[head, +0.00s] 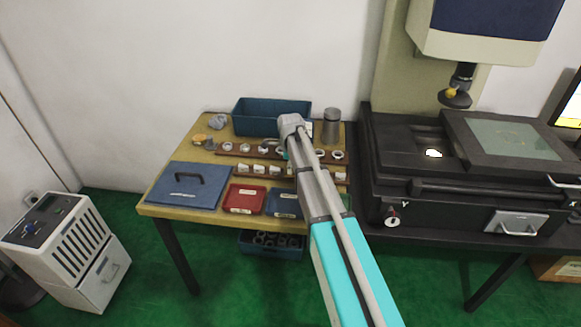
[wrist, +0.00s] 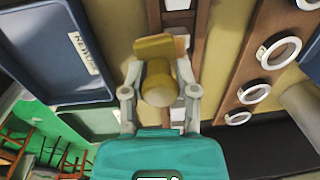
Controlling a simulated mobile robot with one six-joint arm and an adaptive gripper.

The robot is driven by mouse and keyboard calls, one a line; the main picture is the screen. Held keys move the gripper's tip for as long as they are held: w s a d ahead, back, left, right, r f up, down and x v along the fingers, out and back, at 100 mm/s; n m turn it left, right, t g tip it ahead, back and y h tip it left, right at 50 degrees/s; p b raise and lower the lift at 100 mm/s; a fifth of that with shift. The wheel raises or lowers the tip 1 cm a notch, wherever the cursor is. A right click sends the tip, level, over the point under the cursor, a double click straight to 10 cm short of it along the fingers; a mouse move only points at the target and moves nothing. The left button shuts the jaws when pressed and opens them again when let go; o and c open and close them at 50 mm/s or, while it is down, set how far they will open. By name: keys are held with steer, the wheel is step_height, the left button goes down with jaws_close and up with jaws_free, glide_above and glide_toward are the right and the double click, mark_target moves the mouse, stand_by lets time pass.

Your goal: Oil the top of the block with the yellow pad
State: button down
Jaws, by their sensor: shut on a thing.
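My gripper (wrist: 159,92) is shut on the yellow pad (wrist: 157,82), a round mustard grip with a flat, squarish mustard end (wrist: 154,46) beyond the fingertips. The pad is over the front brown rail, which carries several small white pieces; one white piece (wrist: 178,4) shows past the pad. I cannot tell which piece is the block, or whether the pad touches anything. In the head view the row of white pieces (head: 259,169) stands on the front rail, and my arm covers part of it. My gripper and the pad are hidden there.
White rings (wrist: 285,52) stand on the back brown rail (wrist: 246,75). A blue tray (wrist: 35,45) and a green tray (wrist: 95,122) lie beside the front rail. A blue bin (head: 250,122) and a metal canister (head: 331,125) stand behind. A dark machine (head: 410,185) is right of the table.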

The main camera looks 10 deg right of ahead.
steer(key=shift+r+p, duration=2.65)
steer(key=shift+r, duration=0.25)
steer(key=shift+r+p, duration=1.5)
steer(key=shift+p, duration=0.05)
